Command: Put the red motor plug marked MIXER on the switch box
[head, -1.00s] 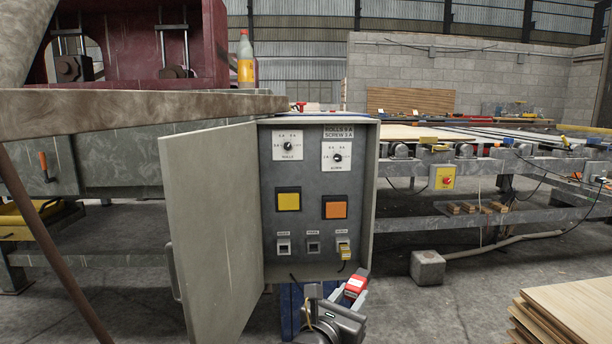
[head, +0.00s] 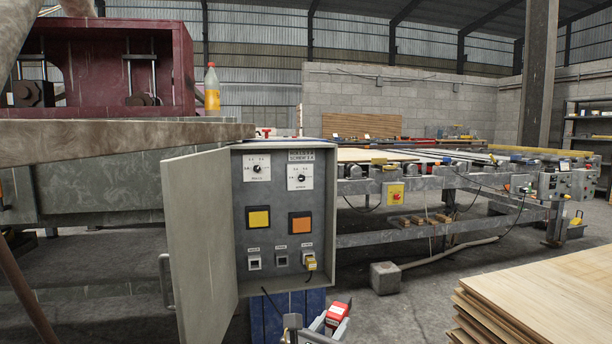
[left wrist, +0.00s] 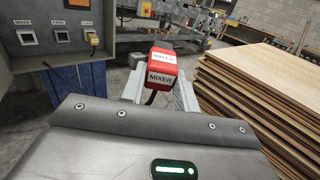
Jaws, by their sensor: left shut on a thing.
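The red plug marked MIXER (left wrist: 162,68) is held between the fingers of my left gripper (left wrist: 160,88), label facing the camera. In the head view the plug (head: 337,312) and left gripper (head: 322,326) are at the bottom, below and right of the switch box (head: 280,238), apart from it. The grey box has its door (head: 200,232) open to the left. Its lower row has an empty left socket (head: 254,262), an empty middle socket (head: 281,258) and a right socket with a yellow plug (head: 310,264). The left label in the wrist view seems to read MIXER. My right gripper is out of view.
A stack of veneer sheets (head: 545,295) stands at the right, beside my left gripper in the wrist view (left wrist: 255,95). A roller conveyor (head: 420,180) runs behind. A grey block (head: 385,277) sits on the floor.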

